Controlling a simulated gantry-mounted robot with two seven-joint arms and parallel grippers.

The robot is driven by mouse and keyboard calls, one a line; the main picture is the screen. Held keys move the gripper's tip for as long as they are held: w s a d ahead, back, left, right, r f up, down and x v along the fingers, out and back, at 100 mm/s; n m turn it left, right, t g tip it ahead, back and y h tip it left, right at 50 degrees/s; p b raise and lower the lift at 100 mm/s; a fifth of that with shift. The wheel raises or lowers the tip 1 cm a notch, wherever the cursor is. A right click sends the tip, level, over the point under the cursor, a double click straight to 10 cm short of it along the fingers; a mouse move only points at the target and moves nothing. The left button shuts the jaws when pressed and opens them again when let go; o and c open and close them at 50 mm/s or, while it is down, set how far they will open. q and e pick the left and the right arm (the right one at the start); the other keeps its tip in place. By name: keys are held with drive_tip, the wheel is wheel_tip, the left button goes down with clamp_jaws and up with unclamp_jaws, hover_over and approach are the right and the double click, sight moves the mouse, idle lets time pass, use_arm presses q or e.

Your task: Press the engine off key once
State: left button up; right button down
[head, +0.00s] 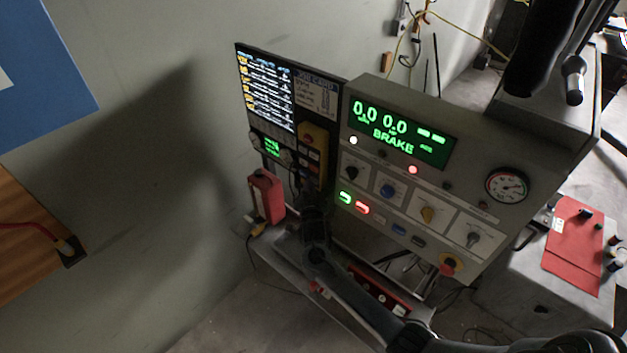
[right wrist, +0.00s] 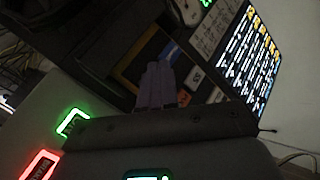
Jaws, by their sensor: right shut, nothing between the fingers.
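The grey control console (head: 400,174) carries a lit green key (head: 345,197) and a lit red key (head: 362,208) side by side at its lower left. The labels are too small to read, so I cannot tell which key is engine off. The green key (right wrist: 72,122) and red key (right wrist: 40,165) also show at the lower left of the right wrist view. My right gripper (head: 309,184) is in front of the dark panel left of the console. In the right wrist view its fingers (right wrist: 157,85) are together and empty, apart from both lit keys. My left gripper is out of view.
A lit text screen (head: 267,90) tops the dark panel. A red can (head: 266,195) stands on the shelf below it. The console has a green BRAKE display (head: 396,131), several knobs, a gauge (head: 507,185) and a red-topped button (head: 448,265).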

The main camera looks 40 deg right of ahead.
drive_tip(key=shift+a, duration=0.5)
drive_tip(key=shift+a, duration=0.15)
drive_tip(key=a, duration=0.3)
drive_tip(key=a+p, duration=0.1)
drive_tip(key=shift+s+a, duration=0.3)
drive_tip(key=shift+a, duration=0.05)
idle(0.6)
